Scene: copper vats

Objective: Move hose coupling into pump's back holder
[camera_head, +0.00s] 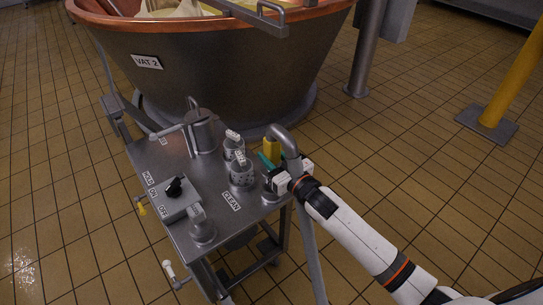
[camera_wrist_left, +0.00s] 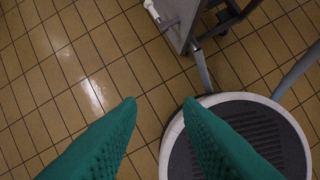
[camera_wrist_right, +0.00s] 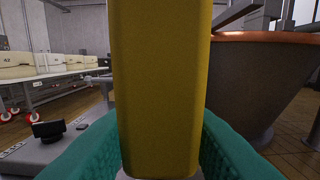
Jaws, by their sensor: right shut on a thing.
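The yellow hose coupling (camera_head: 271,150) is held upright above the right edge of the metal cart; it fills the middle of the right wrist view (camera_wrist_right: 160,85). My right gripper (camera_head: 270,164) is shut on it, with green fingers on both sides. A grey hose (camera_head: 309,240) arches from its top and hangs down past the cart. A round grey fitting (camera_head: 271,192) is just below the gripper, partly hidden; I cannot tell whether the coupling touches it. I cannot tell which fitting is the pump's back holder. My left gripper (camera_wrist_left: 160,115) is open and empty above the floor.
The cart top (camera_head: 165,160) carries two perforated cylinders (camera_head: 241,174), a metal pot with a pipe (camera_head: 202,135), a switch box with a black knob (camera_head: 173,190), and a grey fitting (camera_head: 202,229) at the near end. Vat 2 (camera_head: 210,70) stands close behind. A yellow post (camera_head: 515,80) is at right.

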